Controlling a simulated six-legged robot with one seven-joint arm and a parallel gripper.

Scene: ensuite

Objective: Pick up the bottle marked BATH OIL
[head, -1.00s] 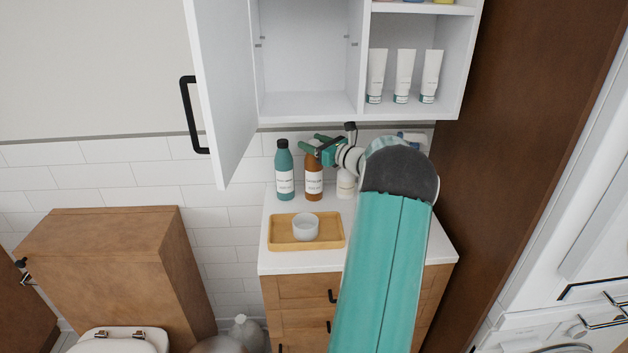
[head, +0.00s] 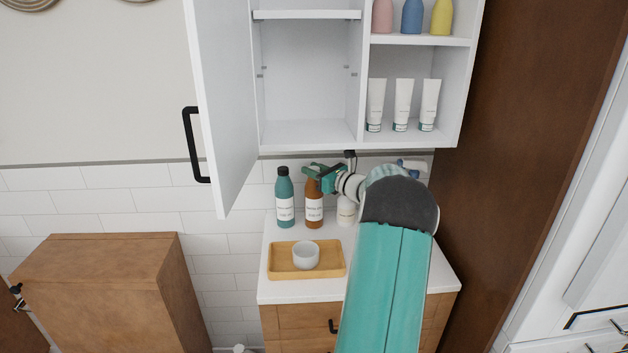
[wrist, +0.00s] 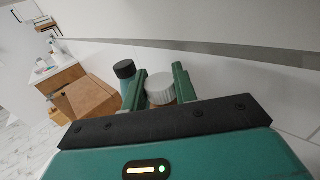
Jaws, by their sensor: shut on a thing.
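An amber bottle (head: 314,207) with a white label stands on the white counter below the open cabinet; its label is too small to read surely. My gripper (head: 313,176) is at its top, shut on it. In the wrist view its ribbed pale cap (wrist: 160,86) shows between the two green fingers (wrist: 158,90), with a little amber below it. A teal bottle (head: 285,205) with a black cap stands just left of it, its label also unreadable. In the wrist view that black cap (wrist: 124,69) is close beside the left finger.
A white bottle (head: 346,212) stands to the right, partly behind my arm. The cabinet (head: 310,135) hangs above, its open door (head: 217,110) at left. A brown panel (head: 520,150) bounds the right side.

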